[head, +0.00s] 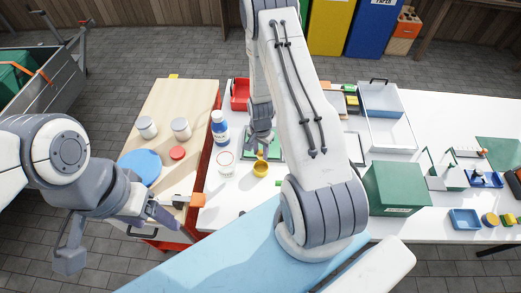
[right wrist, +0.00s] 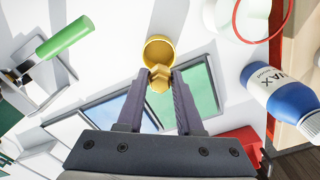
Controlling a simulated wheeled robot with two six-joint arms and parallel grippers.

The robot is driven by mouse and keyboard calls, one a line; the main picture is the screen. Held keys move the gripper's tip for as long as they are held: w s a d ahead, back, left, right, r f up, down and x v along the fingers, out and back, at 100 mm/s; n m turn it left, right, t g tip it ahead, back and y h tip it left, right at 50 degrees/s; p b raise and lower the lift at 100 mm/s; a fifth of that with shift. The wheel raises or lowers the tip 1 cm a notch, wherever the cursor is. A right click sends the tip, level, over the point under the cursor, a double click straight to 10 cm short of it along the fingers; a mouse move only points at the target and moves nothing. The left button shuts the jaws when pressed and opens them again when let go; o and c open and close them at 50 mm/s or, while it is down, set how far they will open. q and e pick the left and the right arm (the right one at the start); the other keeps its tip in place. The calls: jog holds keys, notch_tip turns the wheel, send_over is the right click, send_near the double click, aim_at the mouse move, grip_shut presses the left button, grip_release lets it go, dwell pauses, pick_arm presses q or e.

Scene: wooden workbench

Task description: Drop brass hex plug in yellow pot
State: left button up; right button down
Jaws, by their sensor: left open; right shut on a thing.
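The brass hex plug (right wrist: 160,79) is pinched between the fingertips of my right gripper (right wrist: 159,76) in the right wrist view. The yellow pot (right wrist: 158,46) shows just beyond it, its opening partly covered by the plug. In the head view the yellow pot (head: 260,170) stands on the white table, with my right gripper (head: 262,146) pointing down just above and behind it. I cannot tell whether the plug is inside the rim's outline or how high it is. My left gripper (head: 118,238) is open and empty in front of the wooden bench, far from the pot.
A white cup with a red rim (head: 225,160) and a blue-white bottle (head: 220,127) stand left of the pot. A green-surfaced tray (head: 275,151) lies behind it. A green box (head: 396,189) is further right. White jars (head: 181,128) and a blue disc (head: 140,166) sit on the wooden bench.

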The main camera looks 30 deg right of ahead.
jog(key=b, duration=0.4)
send_over(261, 170)
notch_tip(261, 170, down, 6)
jog(key=shift+r, duration=0.15)
jog(key=shift+c, duration=2.4)
grip_release()
jog(key=shift+r+p, duration=0.1)
jog(key=shift+p, duration=0.2)
notch_tip(261, 170, up, 7)
jog(key=p, duration=0.5)
jog(key=shift+s+a, duration=0.1)
